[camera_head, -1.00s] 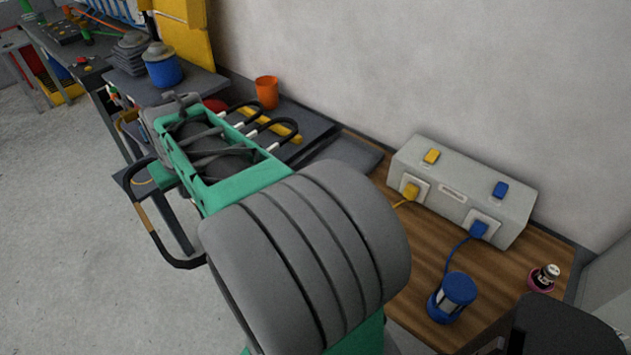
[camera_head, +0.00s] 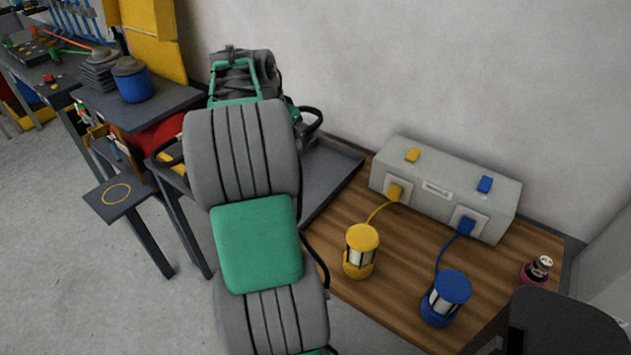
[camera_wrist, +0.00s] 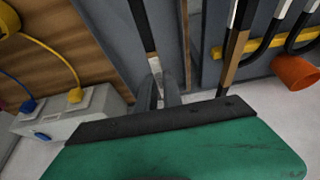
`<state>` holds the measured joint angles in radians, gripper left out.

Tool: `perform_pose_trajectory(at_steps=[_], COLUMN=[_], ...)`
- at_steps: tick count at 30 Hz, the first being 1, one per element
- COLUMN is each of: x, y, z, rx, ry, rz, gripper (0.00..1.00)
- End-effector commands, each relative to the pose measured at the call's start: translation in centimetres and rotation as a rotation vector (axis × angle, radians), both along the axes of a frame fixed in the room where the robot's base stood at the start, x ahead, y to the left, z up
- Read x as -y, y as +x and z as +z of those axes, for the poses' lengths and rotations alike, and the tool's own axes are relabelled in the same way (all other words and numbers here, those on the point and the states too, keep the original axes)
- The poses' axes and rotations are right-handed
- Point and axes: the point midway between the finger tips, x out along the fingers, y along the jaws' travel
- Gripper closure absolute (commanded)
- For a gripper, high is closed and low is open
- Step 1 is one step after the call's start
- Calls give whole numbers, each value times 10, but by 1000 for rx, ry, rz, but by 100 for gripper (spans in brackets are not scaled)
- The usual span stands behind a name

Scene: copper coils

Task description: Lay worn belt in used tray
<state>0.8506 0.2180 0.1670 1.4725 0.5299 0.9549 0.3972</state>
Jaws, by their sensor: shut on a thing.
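In the wrist view, my gripper (camera_wrist: 166,92) is shut on a dark belt strand with a white section (camera_wrist: 153,64), which I take for the worn belt. A second black strand with a tan section (camera_wrist: 235,50) runs to its right; I cannot tell if it is part of the same loop. A shallow dark grey tray (camera_head: 340,170) lies on the left of the wooden table, probably the used tray. In the head view my arm hides the gripper's fingers. A black curve (camera_head: 318,262) shows beside my arm.
The wooden table (camera_head: 400,270) carries a grey socket box (camera_head: 445,188), a yellow lantern (camera_head: 361,250), a blue lantern (camera_head: 446,298) and a small jar (camera_head: 538,270). An orange cup (camera_wrist: 296,72) and a yellow bar (camera_wrist: 250,47) show at right. A small stand (camera_head: 115,195) stands left.

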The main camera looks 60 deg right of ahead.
Motion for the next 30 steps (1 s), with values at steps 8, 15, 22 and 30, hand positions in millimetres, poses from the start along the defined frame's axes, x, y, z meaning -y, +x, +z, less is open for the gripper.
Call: perform_pose_trajectory(at_steps=[8,15,22,30], x=[6,8,8,8], y=[-66,-90,-86,-86], z=[-50,-79,-107,-111], rx=[-2,0,1,0], ry=[2,1,-1,0], rz=[0,1,4,4], gripper=[100,100,100,100])
